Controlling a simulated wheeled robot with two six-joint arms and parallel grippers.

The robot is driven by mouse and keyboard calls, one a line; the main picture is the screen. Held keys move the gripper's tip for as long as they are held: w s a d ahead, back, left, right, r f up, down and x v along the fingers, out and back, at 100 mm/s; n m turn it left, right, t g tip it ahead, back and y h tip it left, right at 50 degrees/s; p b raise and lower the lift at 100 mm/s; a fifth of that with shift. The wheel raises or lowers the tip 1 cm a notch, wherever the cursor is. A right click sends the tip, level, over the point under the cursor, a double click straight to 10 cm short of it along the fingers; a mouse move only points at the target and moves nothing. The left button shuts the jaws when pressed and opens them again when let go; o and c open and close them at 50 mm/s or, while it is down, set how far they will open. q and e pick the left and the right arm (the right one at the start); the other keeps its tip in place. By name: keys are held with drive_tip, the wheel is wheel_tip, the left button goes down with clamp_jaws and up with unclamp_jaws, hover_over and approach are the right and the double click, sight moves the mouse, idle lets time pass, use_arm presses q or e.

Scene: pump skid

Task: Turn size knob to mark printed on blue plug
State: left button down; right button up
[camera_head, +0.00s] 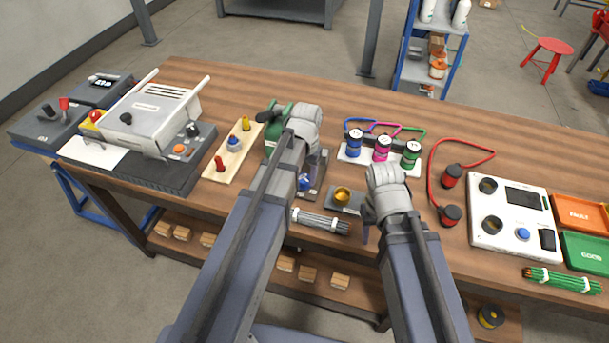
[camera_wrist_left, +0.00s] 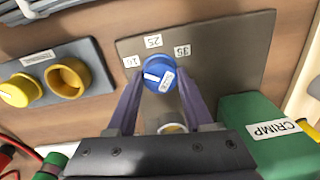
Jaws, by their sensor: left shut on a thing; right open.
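The knob also shows in the head view (camera_head: 304,183), partly behind my left arm. A blue plug (camera_head: 234,143) stands between a red and a yellow one on a wooden board; its print is unreadable. My right gripper (camera_head: 367,234) is open above the table's front.
A green CRIMP box (camera_wrist_left: 265,128) stands close beside the left gripper. A yellow cup (camera_head: 342,194) on a grey block and a grey cable bundle (camera_head: 320,221) lie near the knob plate. Three spools (camera_head: 381,149) stand behind the right arm. A tester panel (camera_head: 510,215) is at right.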

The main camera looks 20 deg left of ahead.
sight(306, 178)
use_arm(q)
drive_tip(key=shift+n, duration=0.4)
drive_tip(key=shift+c, duration=1.4)
unclamp_jaws()
drive_tip(key=shift+r, duration=0.1)
wheel_tip(306, 178, up, 8)
drive_tip(key=p, duration=0.8)
drive_tip(key=shift+d, duration=0.1)
use_arm(e)
wheel_tip(306, 178, up, 8)
use_arm(q)
drive_tip(key=shift+d+f, duration=0.1)
drive_tip(key=shift+f, duration=0.1)
use_arm(e)
drive_tip(key=shift+f, duration=0.15)
use_arm(q)
drive_tip(key=s+d+m+y, duration=0.1)
drive_tip(key=s+d+m, duration=0.2)
drive_tip(key=s+d, duration=0.7)
drive_tip(key=s, duration=0.4)
drive_tip(key=shift+s, duration=0.2)
